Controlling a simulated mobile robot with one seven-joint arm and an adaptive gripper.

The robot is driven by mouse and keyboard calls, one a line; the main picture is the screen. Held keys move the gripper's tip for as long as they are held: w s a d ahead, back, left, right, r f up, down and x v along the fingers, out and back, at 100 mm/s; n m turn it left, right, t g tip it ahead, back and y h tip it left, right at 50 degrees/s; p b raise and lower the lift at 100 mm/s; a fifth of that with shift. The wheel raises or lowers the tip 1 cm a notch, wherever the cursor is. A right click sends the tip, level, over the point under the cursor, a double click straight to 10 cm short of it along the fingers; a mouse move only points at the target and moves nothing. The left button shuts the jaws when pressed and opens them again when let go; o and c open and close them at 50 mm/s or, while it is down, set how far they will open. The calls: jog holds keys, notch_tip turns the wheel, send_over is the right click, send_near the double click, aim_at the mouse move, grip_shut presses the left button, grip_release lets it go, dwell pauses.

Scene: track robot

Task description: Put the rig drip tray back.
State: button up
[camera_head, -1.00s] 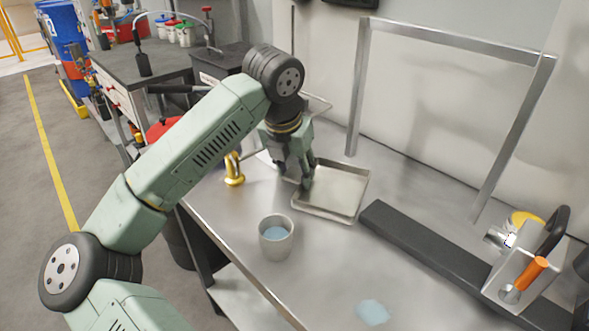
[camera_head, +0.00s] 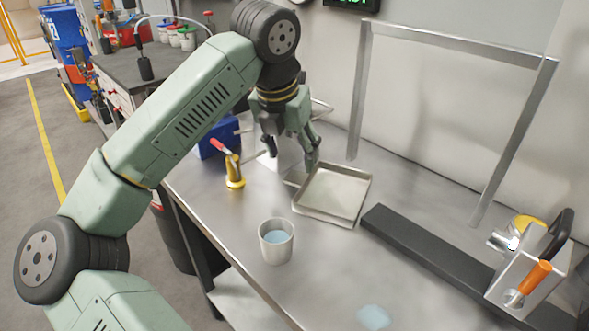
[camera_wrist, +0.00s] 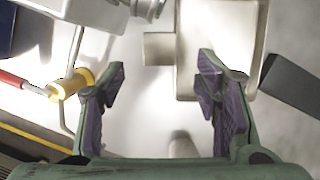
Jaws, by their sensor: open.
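The drip tray (camera_head: 347,194) is a shallow, square metal tray lying flat on the steel bench, with a short tab on its left side. It also shows in the wrist view (camera_wrist: 222,30), with the tab (camera_wrist: 158,48) pointing left. My gripper (camera_head: 291,156) is open and empty, above and behind the tray's left edge. In the wrist view my open fingers (camera_wrist: 164,75) stand apart, with the tab beyond the gap between them. Contact between the right finger and the tray is not visible.
A cup of bluish liquid (camera_head: 276,246) stands in front of the tray, and a blue puddle (camera_head: 374,316) lies nearer. A black bar (camera_head: 430,245), a metal frame (camera_head: 462,42) and a device with an orange handle (camera_head: 528,285) are right. A yellow-based red-handled item (camera_head: 234,172) stands left.

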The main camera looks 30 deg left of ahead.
jog(key=shift+v, duration=2.75)
